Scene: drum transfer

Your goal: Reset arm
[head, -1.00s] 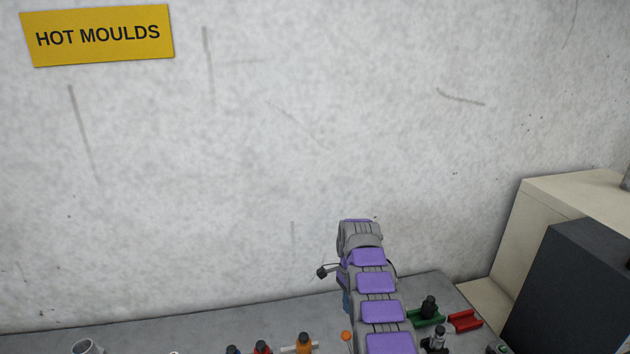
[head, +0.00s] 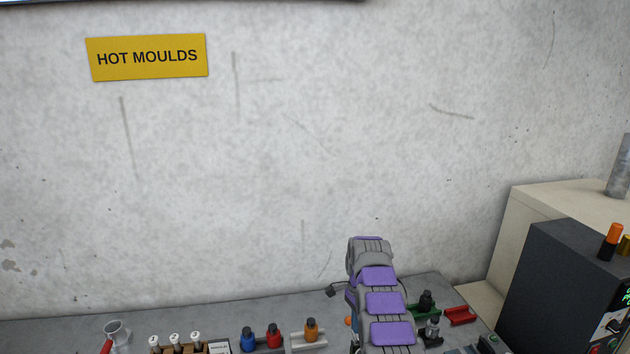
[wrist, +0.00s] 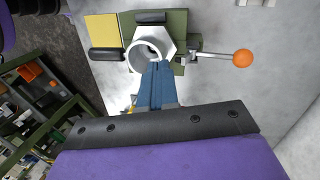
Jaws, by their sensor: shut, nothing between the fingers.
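My arm (head: 385,303) reaches forward over the grey bench (head: 220,310) in the head view. Its end is mostly hidden behind the purple links. In the wrist view my gripper (wrist: 157,66) has its blue fingers together, with nothing seen between them. The fingertips overlap the lower edge of a pale hexagonal ring (wrist: 146,55) on a green fixture (wrist: 175,24). I cannot tell whether they touch it. A lever with an orange ball (wrist: 242,58) sticks out to the right of the fixture.
On the bench stand blue (head: 248,340), red (head: 273,337) and orange (head: 311,330) bottles, white-capped vials (head: 175,342) and a clear cup (head: 117,331). Green (head: 424,311) and red (head: 460,316) holders lie right of my arm. A dark box (head: 560,285) stands at right, before the wall.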

